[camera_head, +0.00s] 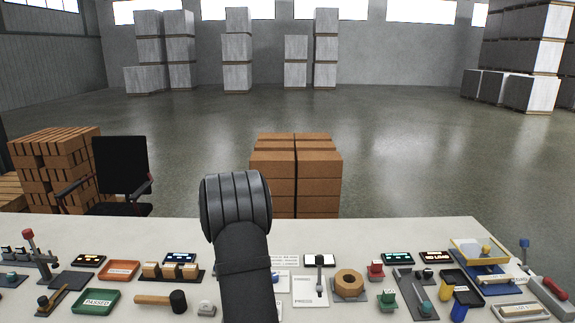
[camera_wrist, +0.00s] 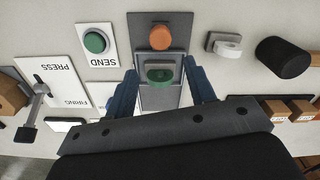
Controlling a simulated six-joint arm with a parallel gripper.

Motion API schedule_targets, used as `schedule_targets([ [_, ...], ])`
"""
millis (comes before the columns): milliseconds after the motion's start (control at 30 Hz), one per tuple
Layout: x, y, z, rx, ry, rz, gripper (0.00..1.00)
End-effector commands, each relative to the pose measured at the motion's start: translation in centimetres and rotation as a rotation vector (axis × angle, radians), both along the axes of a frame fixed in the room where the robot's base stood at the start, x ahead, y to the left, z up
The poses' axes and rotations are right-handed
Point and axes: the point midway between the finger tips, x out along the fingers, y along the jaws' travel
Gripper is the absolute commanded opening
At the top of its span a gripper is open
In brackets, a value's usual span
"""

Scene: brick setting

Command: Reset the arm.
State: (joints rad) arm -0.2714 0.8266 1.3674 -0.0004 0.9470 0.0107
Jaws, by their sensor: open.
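My gripper (camera_wrist: 160,66) is open, its two blue fingers apart with nothing held between them. In the wrist view a green button (camera_wrist: 160,74) on a grey base shows between the fingers, and an orange button (camera_wrist: 162,37) lies just beyond it. Whether the fingers touch the base cannot be told. In the head view my dark arm (camera_head: 240,240) rises over the middle of the table's front edge, and my gripper is hidden there.
The white table (camera_head: 440,235) is crowded. Near my gripper are a SEND button plate (camera_wrist: 96,42), a PRESS lever plate (camera_wrist: 62,65) and a black mallet head (camera_wrist: 282,58). A green tray (camera_head: 84,309) and an orange tray (camera_head: 119,278) lie left. Bricks (camera_head: 318,172) stand behind.

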Motion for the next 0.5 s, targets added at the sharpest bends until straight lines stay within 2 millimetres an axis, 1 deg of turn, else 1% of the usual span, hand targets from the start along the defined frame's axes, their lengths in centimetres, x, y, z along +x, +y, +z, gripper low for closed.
schedule_targets([
  [33, 0.1, 0.0, 1.2, 0.001, -0.004, 0.0, 0.5],
  [100, 0.1, 0.0, 2.6, 0.001, -0.004, 0.0, 0.5],
  [500, 0.0, 0.0, 10.6, 0.001, -0.002, 0.0, 0.5],
])
